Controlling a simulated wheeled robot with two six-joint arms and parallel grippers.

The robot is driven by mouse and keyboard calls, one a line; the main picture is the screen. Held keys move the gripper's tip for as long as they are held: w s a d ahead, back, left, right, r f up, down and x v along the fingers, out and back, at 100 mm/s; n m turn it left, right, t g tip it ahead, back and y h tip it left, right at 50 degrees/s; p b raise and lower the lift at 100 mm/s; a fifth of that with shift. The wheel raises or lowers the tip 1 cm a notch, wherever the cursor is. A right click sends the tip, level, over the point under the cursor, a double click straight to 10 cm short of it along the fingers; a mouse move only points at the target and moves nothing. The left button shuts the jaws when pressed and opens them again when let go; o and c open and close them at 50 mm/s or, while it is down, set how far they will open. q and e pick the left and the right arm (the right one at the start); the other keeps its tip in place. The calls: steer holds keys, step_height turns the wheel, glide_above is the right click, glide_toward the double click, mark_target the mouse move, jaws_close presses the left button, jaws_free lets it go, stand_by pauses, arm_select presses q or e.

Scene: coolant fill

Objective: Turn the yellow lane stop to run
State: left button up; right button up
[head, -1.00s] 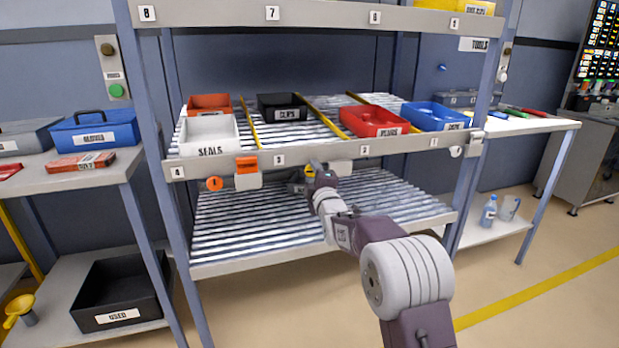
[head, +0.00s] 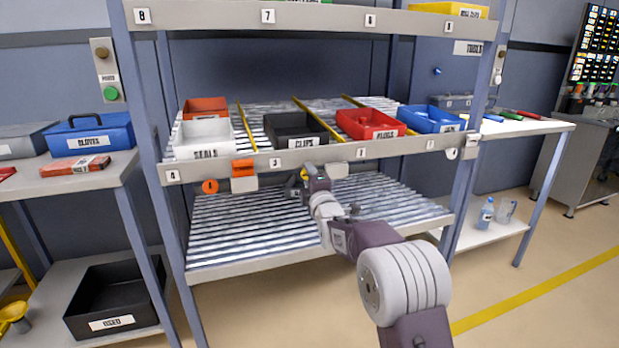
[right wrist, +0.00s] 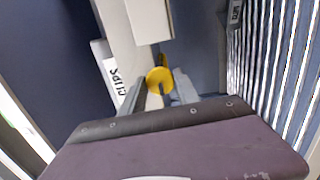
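The yellow lane stop (head: 304,174) is under the front rail, between labels 3 and 2, mostly hidden by my right gripper (head: 299,181). In the right wrist view its round yellow knob (right wrist: 158,80) sits between the two fingertips of the right gripper (right wrist: 160,86), which look closed against its sides. The black CLIPS bin (head: 292,131) stands at the front of its lane, above the stop. Its label also shows in the right wrist view (right wrist: 114,80). My left gripper is in neither view.
An orange stop (head: 243,168) with an orange disc (head: 210,187) is left along the front rail (head: 320,156). The white SEALS bin (head: 201,139) and red PLUGS bin (head: 370,124) flank the CLIPS bin. The lower roller shelf (head: 260,225) is empty.

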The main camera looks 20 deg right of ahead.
steer(key=o, duration=0.4)
steer(key=s, duration=0.3)
steer(key=s+p, duration=0.1)
steer(key=s, duration=0.2)
steer(key=s+f, duration=0.1)
steer(key=s, duration=0.2)
steer(key=shift+a+p, duration=0.15)
steer(key=shift+p, duration=0.15)
